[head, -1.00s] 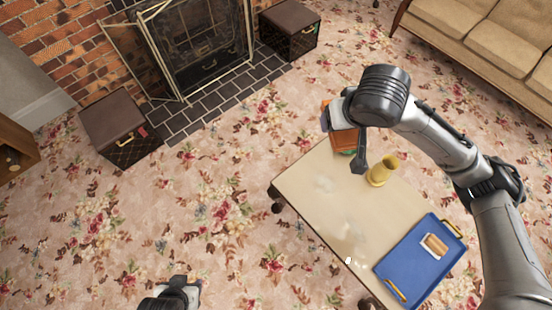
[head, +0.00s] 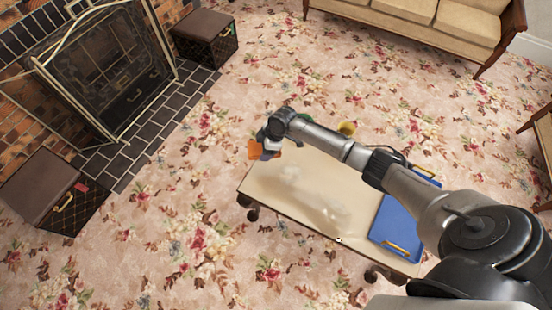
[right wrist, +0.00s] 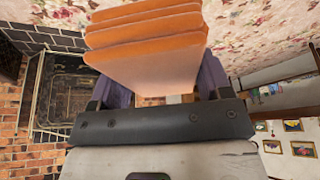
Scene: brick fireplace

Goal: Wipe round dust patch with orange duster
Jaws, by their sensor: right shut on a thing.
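The orange duster (head: 264,150) is held by my right gripper (head: 268,146) at the far left corner of the low table (head: 262,190). In the right wrist view the layered orange duster (right wrist: 150,50) sits between the purple fingers. In the head view it seems to be near or past the table edge; its height above the top is unclear. Two pale dust patches lie on the tabletop: a smaller one (head: 291,171) nearer the duster, and a wider smear (head: 332,210) farther right. Their exact outlines are faint. My left gripper is not in view.
A blue tray (head: 383,222) lies on the table's right end, partly behind my right arm. A yellow vase (head: 347,128) and a green thing (head: 306,118) show just behind the arm. A small white bit (head: 338,240) lies at the front edge.

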